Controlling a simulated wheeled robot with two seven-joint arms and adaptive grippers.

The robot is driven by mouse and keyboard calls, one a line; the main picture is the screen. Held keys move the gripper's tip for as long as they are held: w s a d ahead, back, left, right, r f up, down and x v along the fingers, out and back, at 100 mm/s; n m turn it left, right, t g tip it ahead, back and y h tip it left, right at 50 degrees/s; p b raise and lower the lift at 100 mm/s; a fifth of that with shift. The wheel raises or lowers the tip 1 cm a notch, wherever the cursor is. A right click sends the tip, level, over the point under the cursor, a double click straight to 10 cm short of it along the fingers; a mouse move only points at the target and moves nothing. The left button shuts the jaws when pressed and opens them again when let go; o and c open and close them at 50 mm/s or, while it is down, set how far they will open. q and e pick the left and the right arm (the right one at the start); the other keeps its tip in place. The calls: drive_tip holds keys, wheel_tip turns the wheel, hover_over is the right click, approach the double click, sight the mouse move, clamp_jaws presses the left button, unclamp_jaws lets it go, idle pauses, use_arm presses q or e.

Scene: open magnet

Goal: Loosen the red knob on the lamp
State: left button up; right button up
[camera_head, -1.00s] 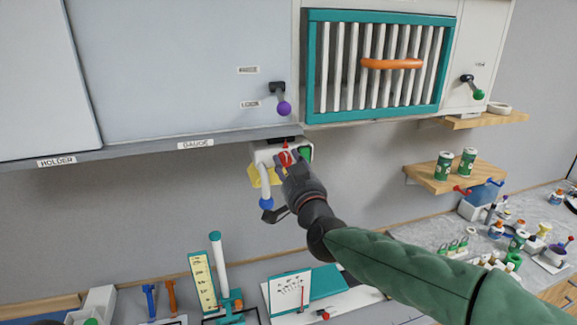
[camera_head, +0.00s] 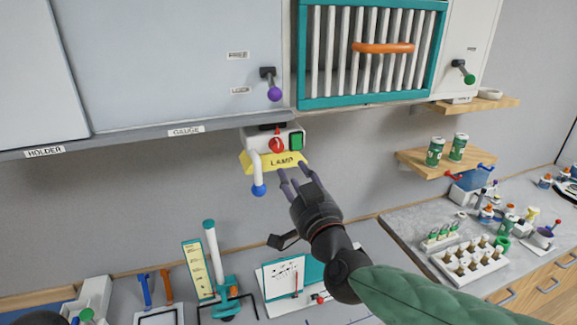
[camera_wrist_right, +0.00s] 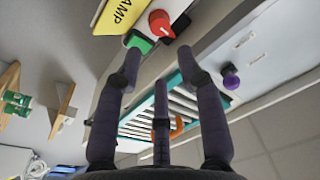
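The lamp (camera_head: 252,140) is a white box under the cabinet with a yellow LAMP label and a white arm ending in a blue ball. Its red knob (camera_head: 277,146) sits on the front face, left of a green switch (camera_head: 296,141). The red knob also shows at the top of the right wrist view (camera_wrist_right: 161,24). My right gripper (camera_head: 290,172) is just below and right of the lamp, with its fingers apart and empty, not touching the knob. In the wrist view the fingers (camera_wrist_right: 160,72) are spread. My left gripper is not in view.
A purple-ended lever (camera_head: 274,94) and a teal-framed grille (camera_head: 366,101) with an orange handle are above the lamp. Shelves with green cans (camera_head: 435,152) are at the right. The counter below holds several tools and a clipboard (camera_head: 284,279).

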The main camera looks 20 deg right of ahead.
drive_tip(key=shift+s+f, duration=0.15)
drive_tip(key=shift+s, duration=0.7)
drive_tip(key=w+a+f+n+g, duration=0.1)
drive_tip(key=w+f+g, duration=0.15)
drive_tip(key=f, duration=0.65)
drive_tip(key=w+a+f+g, duration=0.1)
drive_tip(key=w+f+g, duration=0.15)
drive_tip(key=f, duration=0.55)
wheel_tip(320, 180, down, 23)
drive_tip(key=s+g+y, duration=0.1)
drive_tip(key=g, duration=0.4)
drive_tip(key=s+f+g, duration=0.2)
drive_tip(key=s+f, duration=0.2)
drive_tip(key=f, duration=0.4)
drive_tip(key=s+f+g, duration=0.2)
drive_tip(key=s+f, duration=0.3)
drive_tip(key=f, duration=0.2)
drive_tip(key=s+a+f+m+g+y, duration=0.1)
drive_tip(key=s+a+f+g, duration=0.15)
drive_tip(key=s+f, duration=0.45)
drive_tip(key=s+a+f+g+y, duration=0.1)
drive_tip(key=s+a+f+g, duration=0.15)
drive_tip(key=s+f, duration=0.5)
wheel_tip(320, 180, down, 19)
drive_tip(key=b, duration=2.2)
drive_tip(key=shift+a+n, duration=0.3)
drive_tip(key=shift+a, duration=0.1)
